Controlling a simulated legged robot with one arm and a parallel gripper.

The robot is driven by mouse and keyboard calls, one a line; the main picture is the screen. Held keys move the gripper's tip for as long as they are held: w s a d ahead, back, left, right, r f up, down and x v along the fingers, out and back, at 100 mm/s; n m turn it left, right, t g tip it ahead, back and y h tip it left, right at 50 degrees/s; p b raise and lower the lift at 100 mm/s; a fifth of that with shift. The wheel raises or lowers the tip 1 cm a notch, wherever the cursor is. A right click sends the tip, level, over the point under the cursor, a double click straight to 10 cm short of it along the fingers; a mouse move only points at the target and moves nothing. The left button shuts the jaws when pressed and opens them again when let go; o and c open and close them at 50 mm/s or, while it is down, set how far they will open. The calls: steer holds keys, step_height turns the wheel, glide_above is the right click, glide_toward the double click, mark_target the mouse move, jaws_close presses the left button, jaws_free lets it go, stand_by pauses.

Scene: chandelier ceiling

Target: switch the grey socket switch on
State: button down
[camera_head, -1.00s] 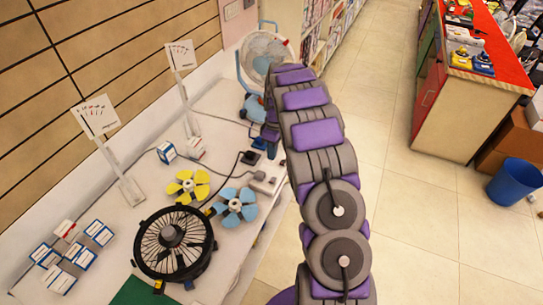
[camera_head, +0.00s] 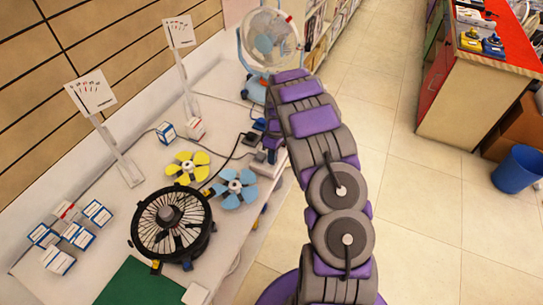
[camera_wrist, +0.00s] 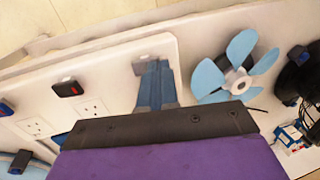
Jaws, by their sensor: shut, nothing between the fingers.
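The white socket board (camera_wrist: 112,72) lies on the white table in the wrist view. It carries a black switch with a red mark (camera_wrist: 68,88) and white outlets (camera_wrist: 92,108). A small grey piece, which looks like the grey switch (camera_wrist: 140,66), shows at my fingertips, partly hidden by them. My gripper (camera_wrist: 153,66) is shut with its blue fingers together, over the board. I cannot tell whether it touches the grey piece, or how that switch is set. In the head view my gripper (camera_head: 271,152) is at the right end of the socket board (camera_head: 264,168).
A blue-bladed fan (camera_wrist: 236,72) is close to the right of my fingers. A yellow fan (camera_head: 187,168), a black round fan (camera_head: 172,224), small boxes (camera_head: 60,240) and a standing fan (camera_head: 268,42) are on the table (camera_head: 115,215). Open floor lies to the right.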

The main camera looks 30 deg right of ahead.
steer(key=shift+d, duration=0.2)
steer(key=shift+s+a+f+p, duration=0.15)
steer(key=shift+s+a+p, duration=0.05)
steer(key=shift+a+p, duration=0.1)
steer(key=shift+w+f, duration=0.1)
steer(key=shift+w+d, duration=0.5)
steer(key=shift+w, duration=0.05)
steer(key=shift+d, duration=0.25)
steer(key=shift+r, duration=0.2)
